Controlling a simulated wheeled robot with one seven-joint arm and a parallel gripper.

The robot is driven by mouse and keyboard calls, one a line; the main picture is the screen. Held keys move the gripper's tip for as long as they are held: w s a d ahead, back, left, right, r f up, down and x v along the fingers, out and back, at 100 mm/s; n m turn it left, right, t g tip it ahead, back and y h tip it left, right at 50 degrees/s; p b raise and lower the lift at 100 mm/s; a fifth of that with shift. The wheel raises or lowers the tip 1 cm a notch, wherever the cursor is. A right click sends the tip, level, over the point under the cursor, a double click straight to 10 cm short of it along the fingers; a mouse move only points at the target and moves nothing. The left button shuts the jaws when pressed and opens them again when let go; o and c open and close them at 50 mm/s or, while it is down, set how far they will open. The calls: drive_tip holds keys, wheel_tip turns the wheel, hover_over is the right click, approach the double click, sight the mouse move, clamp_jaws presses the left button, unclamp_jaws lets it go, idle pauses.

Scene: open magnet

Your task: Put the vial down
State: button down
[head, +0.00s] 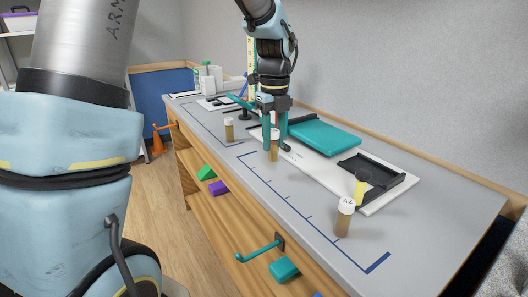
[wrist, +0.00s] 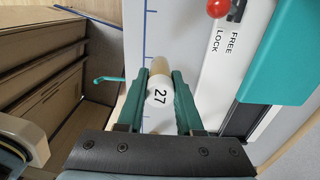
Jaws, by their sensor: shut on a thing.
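My gripper (head: 273,146) points down over the bench, shut on a brown vial (head: 274,153) with a white cap. In the wrist view the cap (wrist: 159,98) reads "27" and sits between the two green fingers (wrist: 162,75). The vial looks upright in the head view, close to the bench top; I cannot tell whether its base touches it. It is beside the long white board, near the blue ruled line.
The bench front has a teal handle (head: 258,252).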

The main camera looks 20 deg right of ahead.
sight(273, 157)
drive_tip(key=shift+f+p, duration=0.4)
drive_tip(key=shift+f, duration=2.3)
drive_tip(key=shift+f, duration=0.15)
drive_tip(key=c, duration=0.6)
unclamp_jaws()
drive_tip(key=shift+o, duration=0.2)
